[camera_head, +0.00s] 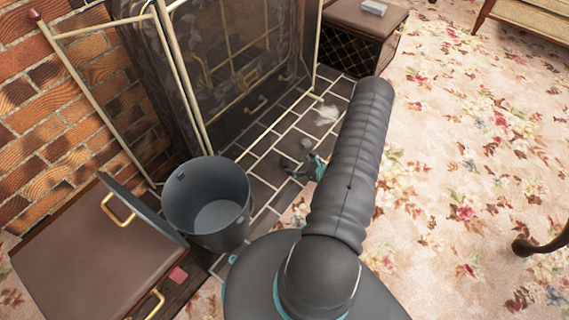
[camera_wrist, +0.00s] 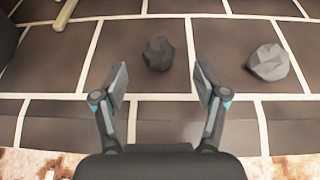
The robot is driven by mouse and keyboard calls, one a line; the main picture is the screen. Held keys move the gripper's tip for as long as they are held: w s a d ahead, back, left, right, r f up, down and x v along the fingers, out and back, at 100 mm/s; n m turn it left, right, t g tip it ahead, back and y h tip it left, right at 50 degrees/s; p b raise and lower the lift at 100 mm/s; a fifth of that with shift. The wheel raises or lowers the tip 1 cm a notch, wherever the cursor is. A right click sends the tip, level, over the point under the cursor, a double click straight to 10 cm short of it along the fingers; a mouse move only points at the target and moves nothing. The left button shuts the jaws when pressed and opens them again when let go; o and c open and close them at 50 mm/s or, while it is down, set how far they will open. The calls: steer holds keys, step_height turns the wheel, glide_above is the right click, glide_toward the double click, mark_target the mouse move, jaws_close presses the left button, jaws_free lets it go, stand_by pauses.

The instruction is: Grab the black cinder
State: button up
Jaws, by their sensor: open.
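The black cinder (camera_wrist: 158,54) is a small dark, faceted lump lying on the dark hearth tiles in the wrist view. It lies just beyond my fingertips, between their lines and slightly nearer the right finger in height on the picture. My gripper (camera_wrist: 160,82) is open and empty, its two fingers apart. A lighter grey lump (camera_wrist: 268,63) lies on the tiles to the right, outside the right finger. In the head view my gripper (camera_head: 308,167) is low over the hearth, partly hidden by my arm. I cannot make out the black cinder there.
A grey metal bucket (camera_head: 182,205) stands left of my gripper beside a brown box (camera_head: 95,250) with brass handles. The metal-framed fire screen (camera_head: 205,65) stands behind. Floral carpet (camera_head: 460,160) to the right is mostly clear.

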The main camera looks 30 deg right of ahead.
mark_target(288, 163)
steer(key=shift+x, duration=3.1)
steer(key=shift+r, duration=0.1)
steer(key=c, duration=1.2)
